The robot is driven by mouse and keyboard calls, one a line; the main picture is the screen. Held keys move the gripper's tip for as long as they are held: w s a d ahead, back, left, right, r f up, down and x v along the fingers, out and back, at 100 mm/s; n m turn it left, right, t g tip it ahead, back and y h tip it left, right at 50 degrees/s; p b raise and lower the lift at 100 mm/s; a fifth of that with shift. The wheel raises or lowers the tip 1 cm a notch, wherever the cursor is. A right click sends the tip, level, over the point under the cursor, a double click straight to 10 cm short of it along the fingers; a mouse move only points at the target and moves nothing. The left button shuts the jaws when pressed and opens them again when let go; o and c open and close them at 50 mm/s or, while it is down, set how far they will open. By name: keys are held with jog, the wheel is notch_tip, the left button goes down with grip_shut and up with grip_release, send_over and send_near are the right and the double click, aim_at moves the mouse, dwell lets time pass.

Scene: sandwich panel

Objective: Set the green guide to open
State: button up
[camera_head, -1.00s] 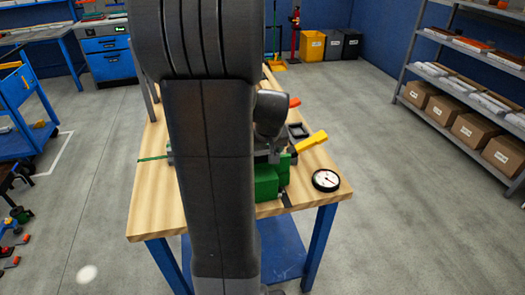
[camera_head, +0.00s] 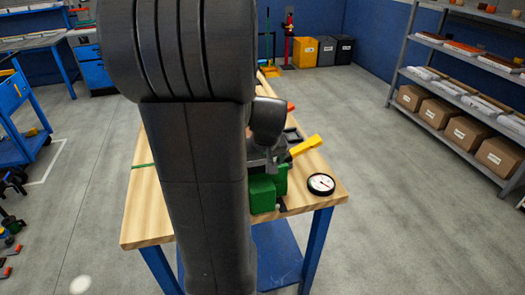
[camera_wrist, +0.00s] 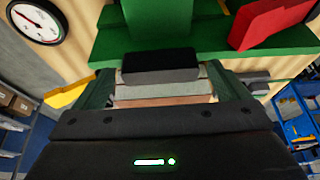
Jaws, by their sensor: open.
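The green guide (camera_head: 268,189) is a green block assembly on the near right part of the wooden table. In the wrist view green parts of it (camera_wrist: 113,47) fill the top, with a black block (camera_wrist: 160,66) in front of the green. I cannot tell its setting. Grey and tan layers show between the fingers; I cannot tell whether anything touches. In the head view my arm hides much of the assembly's left side.
A yellow handle (camera_head: 306,145) sticks out to the right of the assembly. A round dial gauge (camera_head: 321,184) lies near the table's right edge. A red part (camera_wrist: 268,22) shows at the wrist view's top right. Floor right of the table (camera_head: 137,228) is clear.

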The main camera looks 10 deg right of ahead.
jog(key=v, duration=1.3)
jog(key=shift+s, duration=0.1)
jog(key=x, duration=1.3)
jog(key=shift+w+f, duration=0.2)
jog(key=shift+f, duration=0.15)
jog(key=shift+w, duration=0.15)
jog(key=shift+r, duration=0.1)
